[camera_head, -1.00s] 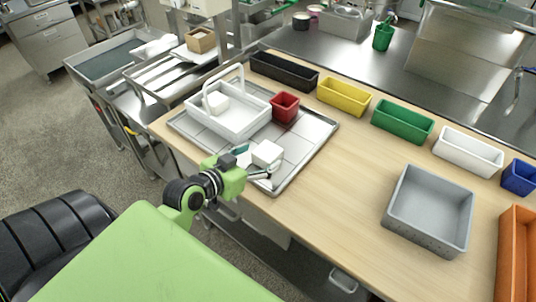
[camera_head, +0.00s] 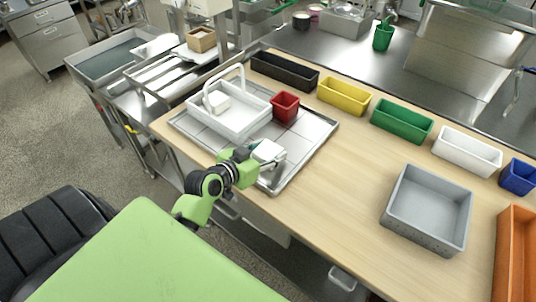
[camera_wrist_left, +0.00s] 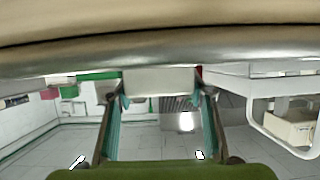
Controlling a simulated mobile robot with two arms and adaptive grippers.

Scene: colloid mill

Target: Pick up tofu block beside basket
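A white tofu block (camera_head: 268,150) lies on the metal tray (camera_head: 300,160), just in front of the white basket (camera_head: 230,122). My left gripper (camera_head: 264,158) is low at the block, with a finger on either side of it. In the left wrist view the block (camera_wrist_left: 160,80) shows between the tips of the open fingers (camera_wrist_left: 159,95), with little room at each side; I cannot make out contact. A second white block (camera_head: 217,102) sits inside the basket, which also shows in the wrist view (camera_wrist_left: 262,85). My right gripper is out of view.
A red container (camera_head: 285,106) stands on the tray right of the basket. Black, yellow (camera_head: 344,96), green (camera_head: 402,120), white and blue bins line the table's back. A grey bin (camera_head: 428,210) stands at the right. The wooden table between is clear.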

